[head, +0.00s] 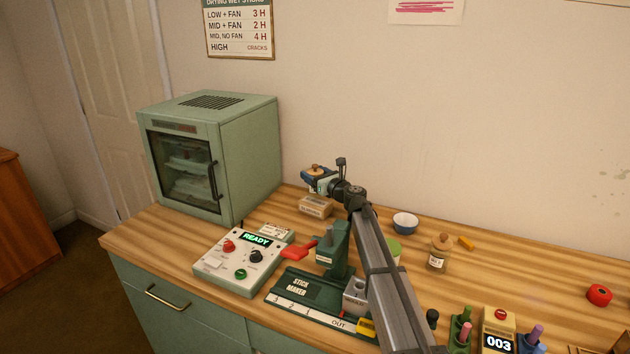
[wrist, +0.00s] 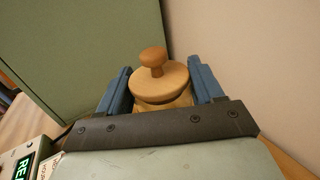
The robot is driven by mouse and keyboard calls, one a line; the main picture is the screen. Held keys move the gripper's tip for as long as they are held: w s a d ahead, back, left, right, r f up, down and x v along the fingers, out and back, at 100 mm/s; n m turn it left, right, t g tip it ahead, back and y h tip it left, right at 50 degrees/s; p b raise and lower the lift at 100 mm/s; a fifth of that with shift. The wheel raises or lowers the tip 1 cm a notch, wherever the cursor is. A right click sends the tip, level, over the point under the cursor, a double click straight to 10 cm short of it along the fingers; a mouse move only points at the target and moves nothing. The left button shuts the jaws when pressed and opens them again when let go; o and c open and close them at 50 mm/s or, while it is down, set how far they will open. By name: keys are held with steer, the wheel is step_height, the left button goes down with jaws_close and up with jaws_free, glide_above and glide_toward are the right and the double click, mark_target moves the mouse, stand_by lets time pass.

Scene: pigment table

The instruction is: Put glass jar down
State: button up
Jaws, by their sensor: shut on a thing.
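My gripper (wrist: 160,90) is shut on a glass jar (wrist: 165,101) with a round wooden lid and knob (wrist: 157,75). In the wrist view the blue fingers stand on both sides of the jar, and its lower part is hidden by the gripper body. In the head view my gripper (head: 315,178) is at the back of the table, right of the green cabinet, with only the jar's wooden lid (head: 314,168) showing clearly. I cannot tell whether the jar's base touches anything. A second glass jar (head: 437,257) with a wooden lid and a label stands on the table to the right.
The green cabinet (head: 248,155) stands close left of my gripper, and the wall is behind it. A small labelled wooden box (head: 315,207) sits just below it in the picture. A white bowl (head: 405,222), stick maker (head: 331,262) and control box (head: 240,261) are nearby.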

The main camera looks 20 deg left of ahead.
steer(key=shift+f, duration=0.95)
steer(key=shift+f, duration=0.1)
steer(key=o, duration=1.3)
steer(key=v, duration=0.3)
steer(key=shift+s+d+r, duration=0.15)
steer(key=shift+d+r, duration=0.05)
steer(key=shift+r, duration=0.1)
steer(key=r, duration=0.6)
steer(key=shift+a+r, duration=0.2)
steer(key=shift+r, duration=0.1)
